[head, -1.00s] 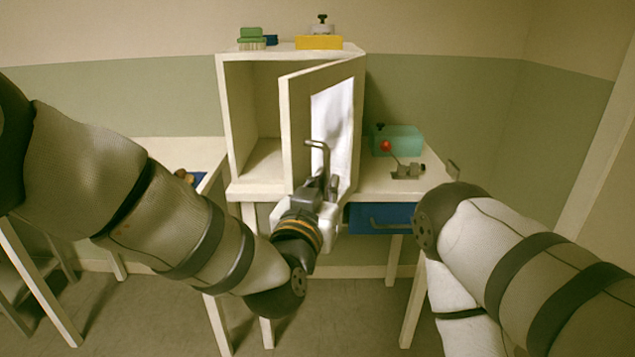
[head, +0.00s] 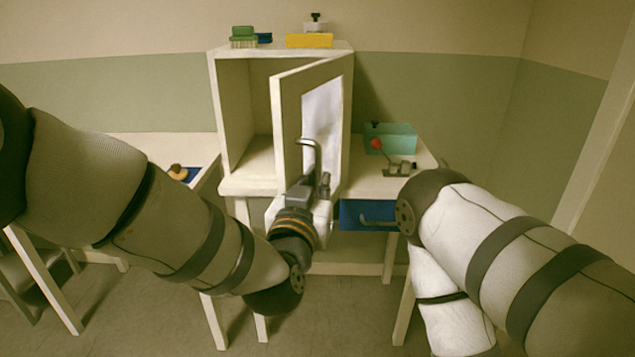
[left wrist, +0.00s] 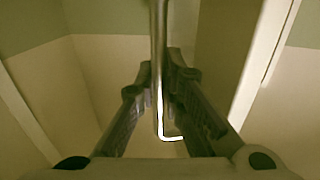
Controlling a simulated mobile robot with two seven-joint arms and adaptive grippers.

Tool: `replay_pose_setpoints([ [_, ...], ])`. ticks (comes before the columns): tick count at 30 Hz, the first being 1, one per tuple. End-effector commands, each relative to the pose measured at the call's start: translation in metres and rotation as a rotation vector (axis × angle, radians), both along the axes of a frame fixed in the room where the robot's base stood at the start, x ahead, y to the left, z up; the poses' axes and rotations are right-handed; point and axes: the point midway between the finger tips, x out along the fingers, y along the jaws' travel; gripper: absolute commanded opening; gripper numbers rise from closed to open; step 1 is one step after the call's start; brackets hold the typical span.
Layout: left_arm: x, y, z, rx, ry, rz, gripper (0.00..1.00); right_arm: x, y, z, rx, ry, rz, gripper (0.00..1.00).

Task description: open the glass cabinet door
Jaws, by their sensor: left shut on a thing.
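The glass cabinet (head: 230,115) stands on a table, and its door (head: 288,125) is partly open, swung out toward me from its right side. The door's pale pane (head: 322,115) faces right of the opening. A bent metal handle (head: 312,146) sticks out from the door's front. My left gripper (head: 318,188) is shut on the handle's lower part. In the left wrist view the handle bar (left wrist: 159,70) runs between the two fingers (left wrist: 165,100). My right arm is at the right, but its gripper does not show.
A green brush (head: 243,38) and a yellow block (head: 309,41) are on the cabinet top. A teal box (head: 392,137) and a red ball-topped lever (head: 377,145) stand right of the door. A blue drawer (head: 365,214) is below. The visible cabinet interior looks empty.

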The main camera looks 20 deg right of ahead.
Motion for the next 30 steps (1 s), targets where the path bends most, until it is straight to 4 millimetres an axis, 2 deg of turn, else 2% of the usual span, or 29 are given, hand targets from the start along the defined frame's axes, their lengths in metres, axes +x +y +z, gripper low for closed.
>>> replay_pose_setpoints([
  [1, 0.000, 0.000, -0.001, 0.001, 0.000, 0.000, 0.11, 0.000, 0.000, 0.000, 0.000, 0.001, 0.000, 0.72],
  [2, 0.000, 0.000, -0.001, 0.001, -0.001, 0.000, 0.18, 0.000, 0.000, 0.000, 0.000, 0.001, 0.000, 0.72],
  [13, -0.005, 0.003, -0.001, 0.001, 0.002, -0.001, 0.18, 0.000, 0.000, 0.000, 0.000, 0.001, 0.000, 0.72],
  [24, -0.083, 0.050, -0.001, 0.002, 0.002, -0.002, 0.18, 0.000, 0.000, 0.000, 0.000, 0.000, 0.000, 0.72],
  [30, -0.102, 0.062, 0.000, 0.001, -0.001, 0.001, 0.18, 0.000, 0.000, 0.000, 0.000, 0.001, 0.000, 0.72],
])
